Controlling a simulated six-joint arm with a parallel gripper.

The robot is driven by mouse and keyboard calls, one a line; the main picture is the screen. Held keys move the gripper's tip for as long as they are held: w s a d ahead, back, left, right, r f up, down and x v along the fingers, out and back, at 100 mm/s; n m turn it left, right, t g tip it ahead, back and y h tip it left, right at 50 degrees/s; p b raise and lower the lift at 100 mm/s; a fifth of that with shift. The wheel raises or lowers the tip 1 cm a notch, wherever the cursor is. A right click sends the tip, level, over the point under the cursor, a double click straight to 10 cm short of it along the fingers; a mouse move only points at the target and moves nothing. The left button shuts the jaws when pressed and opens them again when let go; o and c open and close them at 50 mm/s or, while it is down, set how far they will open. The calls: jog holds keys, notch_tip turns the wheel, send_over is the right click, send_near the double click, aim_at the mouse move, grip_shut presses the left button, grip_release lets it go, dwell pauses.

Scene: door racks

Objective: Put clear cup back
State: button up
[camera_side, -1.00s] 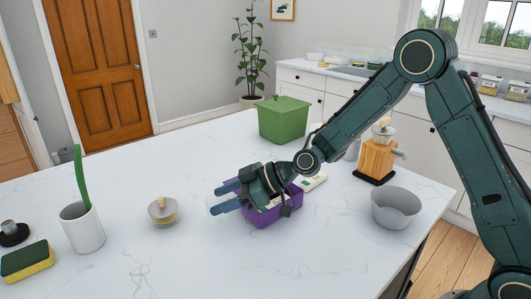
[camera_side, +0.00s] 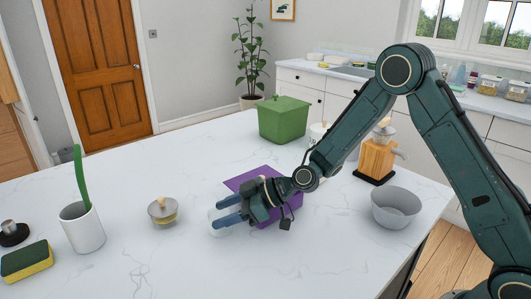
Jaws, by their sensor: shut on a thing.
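The clear cup (camera_side: 218,226) is a faint, see-through shape at the fingers of my gripper (camera_side: 228,211), near the middle of the worktop. My gripper is shut on the cup. The cup's outline is hard to make out, and the fingers hide part of it. I cannot tell whether it touches the worktop. A purple item (camera_side: 247,178) lies just behind my gripper, partly hidden by it.
A green lidded bin (camera_side: 283,120) stands behind. A lidded jar (camera_side: 162,211), white pot (camera_side: 82,228) and sponge (camera_side: 27,261) are at left. The front worktop is clear.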

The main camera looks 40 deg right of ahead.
jog(key=o, duration=1)
jog(key=shift+r, duration=0.1)
jog(key=v, duration=1.2)
jog(key=shift+s, duration=0.1)
jog(key=shift+s+d+r+m+g+h, duration=0.45)
jog(key=shift+s+d+r+m+h, duration=1.3)
jog(key=shift+s, duration=2.75)
jog(key=shift+s+d+r+m+g+h, duration=0.4)
jog(key=shift+s+d+r+m+h, duration=1.4)
jog(key=shift+s, duration=2.75)
jog(key=shift+s+d+r+m+g+h, duration=0.45)
jog(key=shift+s+d+r+m+h, duration=1.35)
jog(key=shift+s, duration=2.7)
